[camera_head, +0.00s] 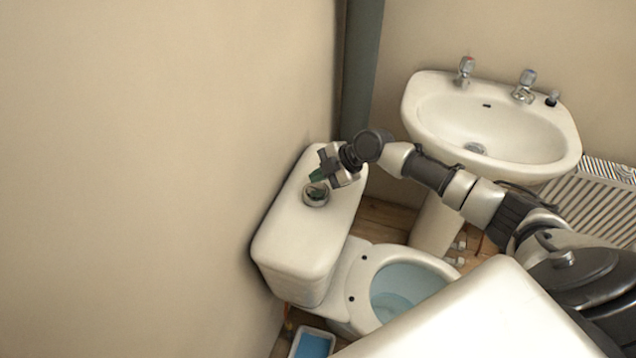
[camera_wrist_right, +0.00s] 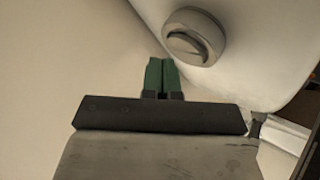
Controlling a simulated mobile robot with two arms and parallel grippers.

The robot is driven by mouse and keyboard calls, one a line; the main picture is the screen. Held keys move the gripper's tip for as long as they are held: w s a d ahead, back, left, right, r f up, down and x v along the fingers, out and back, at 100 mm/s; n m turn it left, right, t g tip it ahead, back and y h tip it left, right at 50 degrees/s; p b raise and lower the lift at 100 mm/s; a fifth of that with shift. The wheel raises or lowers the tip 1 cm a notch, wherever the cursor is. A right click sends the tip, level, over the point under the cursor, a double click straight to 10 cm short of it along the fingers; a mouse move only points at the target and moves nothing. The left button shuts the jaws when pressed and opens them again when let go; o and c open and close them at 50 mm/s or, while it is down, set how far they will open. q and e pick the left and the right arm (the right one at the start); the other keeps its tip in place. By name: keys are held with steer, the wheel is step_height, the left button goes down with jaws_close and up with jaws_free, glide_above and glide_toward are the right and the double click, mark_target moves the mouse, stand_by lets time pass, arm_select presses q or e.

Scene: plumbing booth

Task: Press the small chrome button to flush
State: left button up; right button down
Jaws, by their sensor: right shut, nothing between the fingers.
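The round chrome flush button (camera_head: 315,195) sits on top of the white toilet cistern (camera_head: 290,237). In the right wrist view the button (camera_wrist_right: 193,37) is a round metal piece with a split face, on the pale cistern lid (camera_wrist_right: 262,60). My right gripper (camera_head: 317,176) reaches in from the right over the cistern, close to the button. In the right wrist view its green fingertips (camera_wrist_right: 161,74) are together with nothing between them, below and left of the button. I cannot tell their exact height above the lid. My left gripper is not in view.
The toilet bowl (camera_head: 400,290) holds blue water in front of the cistern. A washbasin (camera_head: 490,125) with taps stands at the right, behind my right arm. A plain wall (camera_head: 150,180) runs close along the cistern's left. A small blue tray (camera_head: 312,345) lies on the floor.

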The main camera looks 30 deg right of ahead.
mark_target(318, 187)
steer(key=shift+r, duration=0.1)
steer(key=shift+r+p, duration=1.45)
steer(key=shift+r, duration=1.05)
steer(key=shift+f, duration=0.1)
